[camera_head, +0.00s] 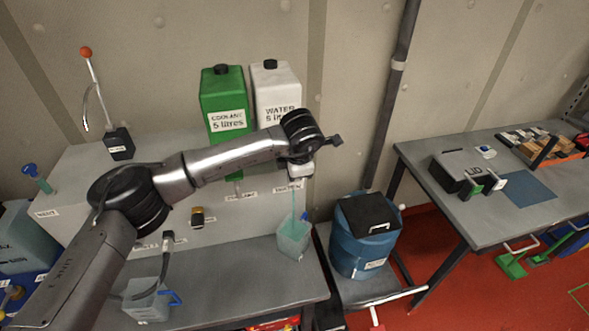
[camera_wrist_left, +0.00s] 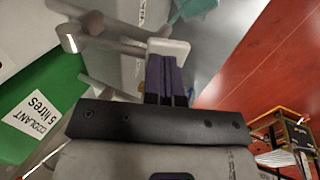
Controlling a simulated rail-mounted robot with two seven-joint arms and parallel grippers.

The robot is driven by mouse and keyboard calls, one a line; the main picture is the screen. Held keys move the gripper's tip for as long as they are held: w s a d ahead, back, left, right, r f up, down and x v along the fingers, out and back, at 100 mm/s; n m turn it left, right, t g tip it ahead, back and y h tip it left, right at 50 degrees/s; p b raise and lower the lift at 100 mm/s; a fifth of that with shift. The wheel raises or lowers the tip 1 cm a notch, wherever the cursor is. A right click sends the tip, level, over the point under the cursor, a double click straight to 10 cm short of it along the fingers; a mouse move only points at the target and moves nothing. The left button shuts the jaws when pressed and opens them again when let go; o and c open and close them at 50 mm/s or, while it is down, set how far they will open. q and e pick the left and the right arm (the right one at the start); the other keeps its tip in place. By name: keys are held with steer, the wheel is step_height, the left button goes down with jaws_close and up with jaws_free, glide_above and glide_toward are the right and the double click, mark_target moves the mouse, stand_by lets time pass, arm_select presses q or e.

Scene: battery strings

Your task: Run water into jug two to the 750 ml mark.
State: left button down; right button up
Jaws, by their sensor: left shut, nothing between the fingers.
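The white water container (camera_head: 277,92) stands on the grey cabinet top, and my left arm crosses in front of it. My left gripper (camera_head: 300,163) is shut and empty, low in front of that container. In the wrist view its dark fingers (camera_wrist_left: 165,76) end against or just short of a white block (camera_wrist_left: 168,47) on a pale bar; I cannot tell whether they touch. A thin bluish stream (camera_head: 294,203) runs down below the gripper into a translucent teal jug (camera_head: 294,240) on the lower shelf. Its number, marks and water level are not readable. My right gripper is not in view.
A green coolant container (camera_head: 224,97) stands left of the white one. Another translucent jug (camera_head: 147,303) with a blue handle is at the lower left under a hose. A blue drum (camera_head: 362,246) stands right of the shelf. A grey table (camera_head: 470,212) is farther right.

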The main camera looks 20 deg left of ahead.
arm_select(q)
steer(key=shift+s+f, duration=0.1)
steer(key=shift+f, duration=0.4)
steer(key=shift+r, duration=0.15)
steer(key=v, duration=1.4)
steer(key=shift+s+d, duration=0.35)
steer(key=shift+d, duration=0.05)
steer(key=shift+r, duration=0.15)
